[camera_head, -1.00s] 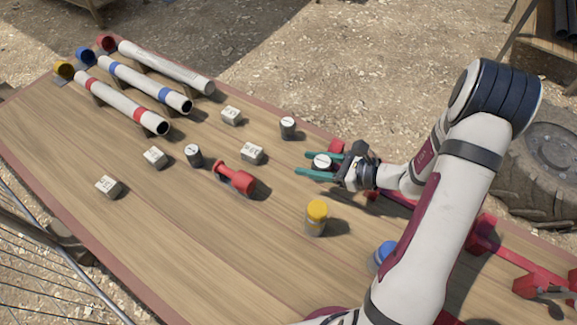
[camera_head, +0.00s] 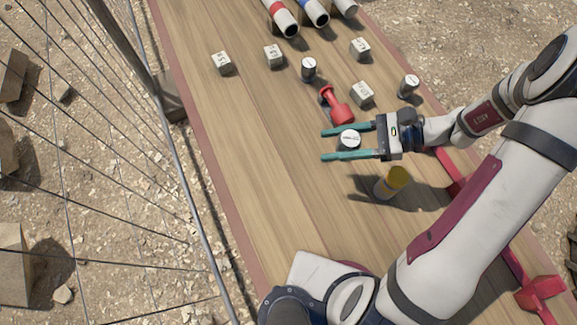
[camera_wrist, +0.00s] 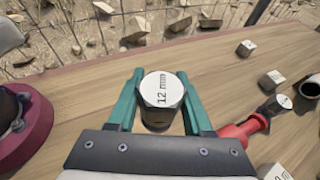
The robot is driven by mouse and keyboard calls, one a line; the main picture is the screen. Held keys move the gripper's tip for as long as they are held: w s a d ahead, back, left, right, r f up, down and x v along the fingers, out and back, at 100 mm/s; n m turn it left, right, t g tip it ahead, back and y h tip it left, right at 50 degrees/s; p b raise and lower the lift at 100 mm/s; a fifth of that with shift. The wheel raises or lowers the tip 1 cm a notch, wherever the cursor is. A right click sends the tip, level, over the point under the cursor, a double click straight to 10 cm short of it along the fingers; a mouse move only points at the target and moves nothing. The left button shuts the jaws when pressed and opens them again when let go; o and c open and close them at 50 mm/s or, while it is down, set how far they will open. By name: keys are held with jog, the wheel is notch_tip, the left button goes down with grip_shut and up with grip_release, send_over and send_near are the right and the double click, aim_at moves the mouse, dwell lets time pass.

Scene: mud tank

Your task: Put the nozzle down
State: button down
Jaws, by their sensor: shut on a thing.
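The nozzle (camera_head: 350,139) is a short metal cylinder with a white top. My gripper (camera_head: 328,144) has green fingers, one on each side of it, and is shut on it. In the wrist view the nozzle (camera_wrist: 162,90) stands upright between the fingers (camera_wrist: 158,100), its top reading "12 mm". The gripper's shadow falls apart from it on the wooden table (camera_head: 270,170), so the nozzle appears to be held above the surface. The nozzle's underside is hidden.
A red piece (camera_head: 337,104) lies just beyond my gripper. A yellow-topped container (camera_head: 392,183) stands on the near side. Two dark white-topped cylinders (camera_head: 308,69) (camera_head: 408,86) and several marked blocks (camera_head: 222,63) stand farther back. The table's left part is clear.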

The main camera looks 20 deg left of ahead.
jog(key=s+a+f+n+g, duration=0.1)
jog(key=s+a, duration=0.1)
jog(key=a, duration=0.1)
send_over(272, 171)
jog(key=f, duration=0.5)
jog(key=shift+d+f, duration=0.25)
jog(key=shift+d, duration=0.15)
jog(key=shift+a+f, duration=0.2)
jog(key=shift+f, duration=0.95)
jog(key=shift+a+f, duration=0.2)
jog(key=shift+f, duration=0.9)
jog(key=shift+c, duration=1.6)
grip_release()
jog(key=shift+f, duration=0.15)
